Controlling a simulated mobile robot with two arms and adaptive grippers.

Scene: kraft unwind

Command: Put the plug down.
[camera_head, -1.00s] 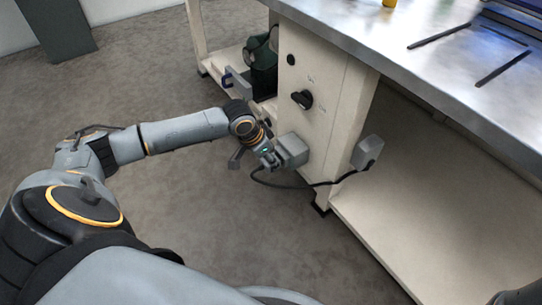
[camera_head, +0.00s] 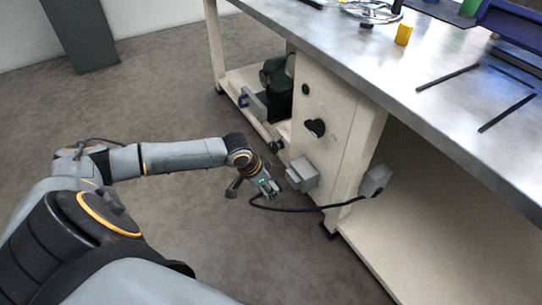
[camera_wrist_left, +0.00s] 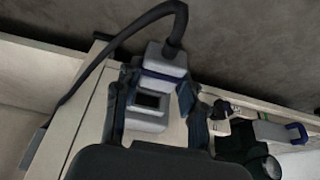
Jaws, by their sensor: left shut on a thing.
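My left gripper (camera_head: 270,190) is beside the cream cabinet (camera_head: 334,100), low above the floor. It also shows in the left wrist view (camera_wrist_left: 157,105), its fingers shut on the grey plug (camera_wrist_left: 163,60) with a blue band. A black cable (camera_head: 300,210) runs from the plug to a grey box (camera_head: 376,180) on the cabinet's right side. The grey socket box (camera_head: 302,173) on the cabinet front stands apart from the gripper. In the head view the fingers mostly hide the plug. My right gripper is out of view.
A dark green object (camera_head: 278,75) stands on the lower shelf. The metal bench top (camera_head: 390,60) overhangs. The grey floor (camera_head: 190,210) is clear around the gripper.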

